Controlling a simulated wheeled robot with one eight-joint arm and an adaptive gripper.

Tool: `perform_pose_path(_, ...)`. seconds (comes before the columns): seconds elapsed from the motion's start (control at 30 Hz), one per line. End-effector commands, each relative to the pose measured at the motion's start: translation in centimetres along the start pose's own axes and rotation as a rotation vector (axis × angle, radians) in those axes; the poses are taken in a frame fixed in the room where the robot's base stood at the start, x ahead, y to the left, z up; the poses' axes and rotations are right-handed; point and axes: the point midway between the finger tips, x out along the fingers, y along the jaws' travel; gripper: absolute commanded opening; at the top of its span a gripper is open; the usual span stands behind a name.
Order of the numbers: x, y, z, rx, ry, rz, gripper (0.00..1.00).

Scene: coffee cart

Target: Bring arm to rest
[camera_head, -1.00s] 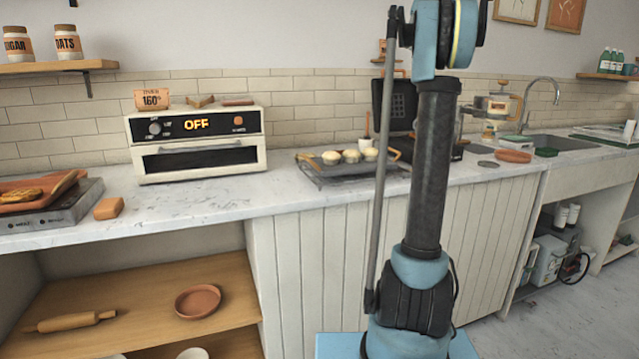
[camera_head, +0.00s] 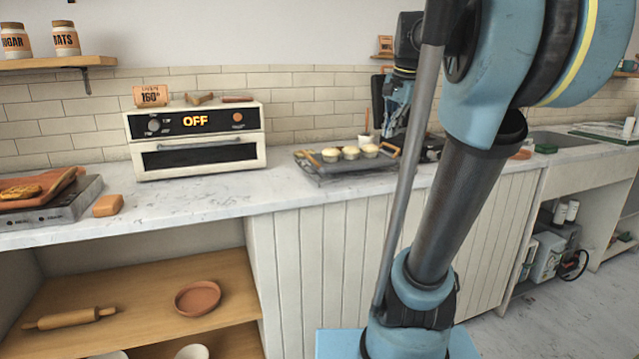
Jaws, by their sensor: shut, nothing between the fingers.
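My arm fills the right half of the view, its lower link leaning to the right and its large blue elbow joint close to the camera. Its far end points down, and my gripper (camera_head: 390,132) hangs above the counter just right of the muffin tray. My gripper looks shut and empty. Its fingertips are small and partly lost against dark things behind.
A tray (camera_head: 330,173) with several pale muffins (camera_head: 350,152) sits on the marble counter (camera_head: 215,200), close to my gripper. An oven (camera_head: 197,140) reading OFF stands left. A griddle (camera_head: 50,207) is far left. The sink (camera_head: 560,140) is behind my arm.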

Motion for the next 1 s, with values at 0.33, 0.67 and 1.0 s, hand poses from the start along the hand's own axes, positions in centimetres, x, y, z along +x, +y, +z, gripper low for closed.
perform_pose_path(0.33,11.2,10.6,9.2,-0.445,-0.007,0.056,0.0)
perform_pose_path(0.67,21.6,20.3,16.1,-0.822,-0.026,0.103,0.0)
perform_pose_path(1.0,24.6,23.1,17.8,-0.932,-0.034,0.117,0.0)
